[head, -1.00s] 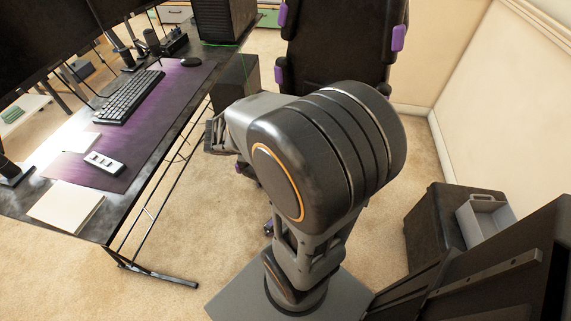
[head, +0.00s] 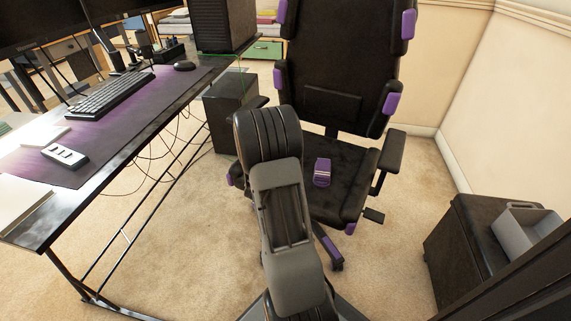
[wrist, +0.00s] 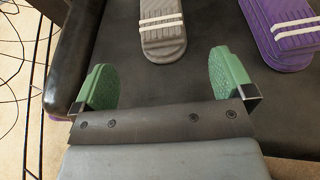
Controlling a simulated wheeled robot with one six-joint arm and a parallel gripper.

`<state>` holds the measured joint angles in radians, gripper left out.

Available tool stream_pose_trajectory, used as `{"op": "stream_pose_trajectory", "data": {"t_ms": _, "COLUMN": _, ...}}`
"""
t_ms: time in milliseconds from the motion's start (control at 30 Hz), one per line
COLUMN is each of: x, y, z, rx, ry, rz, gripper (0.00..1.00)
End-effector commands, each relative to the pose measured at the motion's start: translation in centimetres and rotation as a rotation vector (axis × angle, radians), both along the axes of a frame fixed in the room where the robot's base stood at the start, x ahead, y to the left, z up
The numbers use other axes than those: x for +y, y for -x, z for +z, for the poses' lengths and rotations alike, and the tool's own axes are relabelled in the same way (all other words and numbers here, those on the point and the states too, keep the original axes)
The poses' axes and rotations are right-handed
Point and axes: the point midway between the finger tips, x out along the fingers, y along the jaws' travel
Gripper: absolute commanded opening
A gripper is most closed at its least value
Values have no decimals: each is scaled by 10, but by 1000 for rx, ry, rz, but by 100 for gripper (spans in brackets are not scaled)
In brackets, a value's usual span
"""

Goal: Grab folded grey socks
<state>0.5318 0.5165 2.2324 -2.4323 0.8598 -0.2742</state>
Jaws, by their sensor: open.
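The folded grey socks (wrist: 163,28) lie on the black chair seat in the wrist view, a long grey bundle with two white stripes, cut off by the top edge. My gripper (wrist: 162,85) is open, with its green fingers spread apart. The grey socks lie ahead of it, with their near end roughly centred between the fingertips, and nothing is between the fingers. In the head view, my arm hides the gripper and the grey socks.
Purple folded socks (wrist: 283,30) with white stripes lie right of the grey ones; they also show in the head view (head: 322,172). The black chair (head: 350,160) has armrests and a tall back. The desk (head: 110,150) stands at left, a dark cabinet with a grey bin (head: 525,230) at right.

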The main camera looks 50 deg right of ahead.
Motion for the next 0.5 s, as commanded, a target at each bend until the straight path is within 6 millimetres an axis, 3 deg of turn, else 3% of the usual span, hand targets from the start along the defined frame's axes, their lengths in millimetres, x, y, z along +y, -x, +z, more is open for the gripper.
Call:
{"op": "stream_pose_trajectory", "data": {"t_ms": 133, "x": -18, "y": -9, "z": -10, "rx": -1, "ry": 1, "rz": -1, "gripper": 100}}
{"op": "stream_pose_trajectory", "data": {"t_ms": 500, "x": -42, "y": -20, "z": -20, "rx": -2, "ry": 0, "rz": -3, "gripper": 100}}
